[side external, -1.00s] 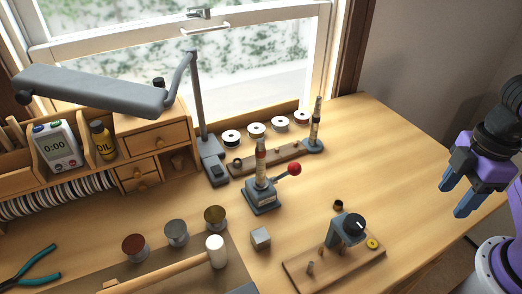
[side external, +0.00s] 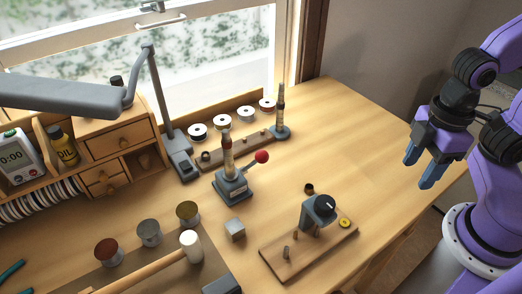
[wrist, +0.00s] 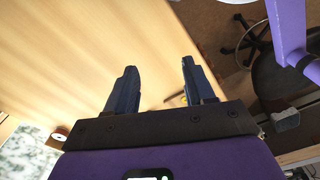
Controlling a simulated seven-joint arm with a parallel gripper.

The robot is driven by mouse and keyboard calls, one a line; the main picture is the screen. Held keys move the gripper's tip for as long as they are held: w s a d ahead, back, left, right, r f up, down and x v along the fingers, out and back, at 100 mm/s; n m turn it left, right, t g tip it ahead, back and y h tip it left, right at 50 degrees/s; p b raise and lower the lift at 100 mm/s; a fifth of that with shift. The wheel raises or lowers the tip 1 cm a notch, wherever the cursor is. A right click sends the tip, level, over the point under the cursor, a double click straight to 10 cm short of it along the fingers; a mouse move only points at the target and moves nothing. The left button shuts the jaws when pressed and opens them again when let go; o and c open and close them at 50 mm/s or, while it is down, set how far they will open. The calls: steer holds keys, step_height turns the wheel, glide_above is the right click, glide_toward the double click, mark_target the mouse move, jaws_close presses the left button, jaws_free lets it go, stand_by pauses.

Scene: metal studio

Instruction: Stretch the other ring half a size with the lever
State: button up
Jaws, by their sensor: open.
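The ring stretcher (side external: 233,189) stands mid-bench, with a tapered upright post and a red-knobbed lever (side external: 262,157) pointing up and right. Behind it is a wooden peg rack (side external: 235,151) with a small dark ring-like piece (side external: 206,155) at its left end. Another small dark round piece (side external: 309,188) lies on the bench behind the gauge board. I cannot tell for certain which pieces are the rings. My gripper (side external: 415,170) is open and empty at the right edge of the bench, far from the stretcher. In the wrist view its fingers (wrist: 157,91) are apart.
A wooden board (side external: 290,256) carries a grey dial block and pegs. The bench's right side is clear.

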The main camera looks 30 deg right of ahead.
steer(key=shift+c, duration=0.2)
step_height(320, 180, up, 15)
steer(key=m+y, duration=0.1)
steer(key=m, duration=1.3)
glide_above(251, 165)
steer(key=s+d, duration=0.2)
steer(key=s, duration=0.1)
steer(key=f, duration=0.5)
steer(key=a+f, duration=0.1)
steer(key=f, duration=0.5)
steer(key=w+f, duration=0.1)
steer(key=f, duration=0.5)
steer(key=shift+a+f, duration=0.15)
steer(key=shift+a, duration=0.25)
steer(key=shift+s, duration=0.1)
jaws_close()
